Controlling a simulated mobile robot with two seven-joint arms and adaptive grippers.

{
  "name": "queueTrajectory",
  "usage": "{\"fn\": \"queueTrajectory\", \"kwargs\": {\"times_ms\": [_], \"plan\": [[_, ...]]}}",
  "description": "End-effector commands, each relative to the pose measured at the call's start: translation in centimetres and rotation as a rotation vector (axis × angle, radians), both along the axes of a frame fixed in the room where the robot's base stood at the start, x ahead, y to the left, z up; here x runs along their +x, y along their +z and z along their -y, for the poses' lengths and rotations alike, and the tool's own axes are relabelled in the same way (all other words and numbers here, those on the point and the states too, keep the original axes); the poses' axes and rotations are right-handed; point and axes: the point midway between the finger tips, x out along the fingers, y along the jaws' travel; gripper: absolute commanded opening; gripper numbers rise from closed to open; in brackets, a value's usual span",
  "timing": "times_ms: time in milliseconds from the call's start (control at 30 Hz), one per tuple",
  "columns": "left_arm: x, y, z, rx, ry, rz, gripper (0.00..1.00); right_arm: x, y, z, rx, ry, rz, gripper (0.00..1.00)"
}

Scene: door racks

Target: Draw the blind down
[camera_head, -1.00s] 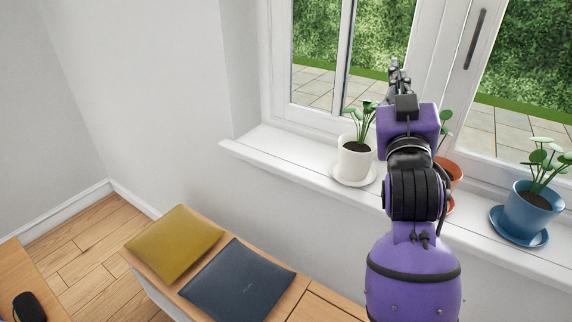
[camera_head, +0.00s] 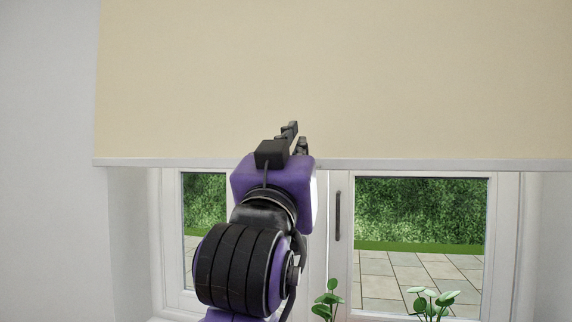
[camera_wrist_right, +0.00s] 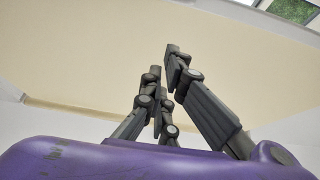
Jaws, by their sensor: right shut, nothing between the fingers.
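The cream blind (camera_head: 330,80) hangs across the upper part of the window in the head view. Its pale bottom bar (camera_head: 420,165) runs level, with the lower panes showing below it. My right gripper (camera_head: 297,135) is in front of the blind's lower part, just above the bar's line; my purple wrist hides part of the bar. In the right wrist view the right gripper (camera_wrist_right: 164,58) is shut and empty, with the blind (camera_wrist_right: 80,55) behind its fingers. I cannot tell whether the fingers touch the fabric. My left gripper is not in view.
The white window frame (camera_head: 341,260) has a dark handle (camera_head: 337,216). Two green plants, one near the middle (camera_head: 327,300) and one at right (camera_head: 433,303), show at the lower edge. Plain wall (camera_head: 50,160) is at the left.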

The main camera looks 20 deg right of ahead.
Motion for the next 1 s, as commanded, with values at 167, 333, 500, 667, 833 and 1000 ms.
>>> {"fn": "queueTrajectory", "kwargs": {"times_ms": [167, 333, 500, 667, 833, 1000], "plan": [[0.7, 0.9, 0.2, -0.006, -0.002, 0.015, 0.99, 2.2, 2.2, 2.1, -0.001, -0.005, 0.007, 0.0], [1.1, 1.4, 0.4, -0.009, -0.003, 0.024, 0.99, 4.9, 3.9, 4.1, -0.002, -0.003, 0.007, 0.0], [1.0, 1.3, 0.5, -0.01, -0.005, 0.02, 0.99, 6.1, 1.8, 4.7, 0.0, 0.0, -0.002, 0.0], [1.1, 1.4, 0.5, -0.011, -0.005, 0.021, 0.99, 6.2, 0.4, 4.8, 0.0, 0.0, 0.001, 0.0], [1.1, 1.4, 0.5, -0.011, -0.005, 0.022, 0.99, 6.3, -0.1, 4.8, 0.0, 0.001, 0.003, 0.0], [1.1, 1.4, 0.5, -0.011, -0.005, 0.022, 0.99, 6.3, -0.1, 4.8, 0.0, 0.001, 0.003, 0.0]]}}
